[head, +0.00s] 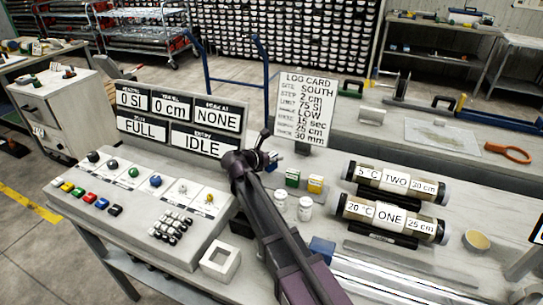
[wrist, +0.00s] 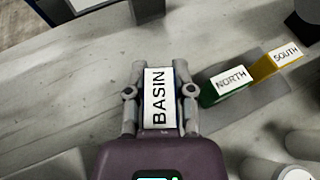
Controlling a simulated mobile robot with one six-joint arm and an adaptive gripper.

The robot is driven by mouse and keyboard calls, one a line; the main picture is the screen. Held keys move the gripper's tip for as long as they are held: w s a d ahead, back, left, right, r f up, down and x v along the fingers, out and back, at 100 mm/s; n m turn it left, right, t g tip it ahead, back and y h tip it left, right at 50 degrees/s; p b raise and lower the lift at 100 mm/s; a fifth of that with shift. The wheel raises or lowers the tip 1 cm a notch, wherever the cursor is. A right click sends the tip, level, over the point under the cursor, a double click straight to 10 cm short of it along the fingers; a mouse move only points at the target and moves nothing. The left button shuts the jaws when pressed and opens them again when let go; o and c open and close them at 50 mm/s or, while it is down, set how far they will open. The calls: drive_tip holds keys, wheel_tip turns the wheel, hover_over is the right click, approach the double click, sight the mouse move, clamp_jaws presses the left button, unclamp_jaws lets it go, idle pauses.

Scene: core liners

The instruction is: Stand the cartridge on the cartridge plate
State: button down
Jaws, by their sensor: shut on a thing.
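My gripper (wrist: 159,78) is shut on a cartridge with a white label reading BASIN (wrist: 157,104), seen between the two fingers in the wrist view. In the head view my gripper (head: 262,152) is over the bench, left of the other cartridges, and mostly hides what it holds. A green cartridge labelled NORTH (wrist: 228,84) and a yellow one labelled SOUTH (wrist: 281,60) stand side by side to the right. Under them lies a flat darker grey plate (wrist: 246,107), perhaps the cartridge plate. I cannot tell how high the BASIN cartridge is above the bench.
Two white-capped jars (head: 305,208) stand just right of my arm. Two labelled core tubes (head: 390,216) lie further right. The log card (head: 303,108) stands behind the cartridges. A sloped panel of buttons and samples (head: 140,205) is at left, with display boards (head: 180,120) behind it.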

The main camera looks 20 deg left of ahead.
sight(275, 167)
drive_tip(key=shift+f+b, duration=1.35)
drive_tip(key=shift+f, duration=0.3)
drive_tip(key=shift+f+b, duration=0.6)
drive_tip(key=shift+c, duration=2)
unclamp_jaws()
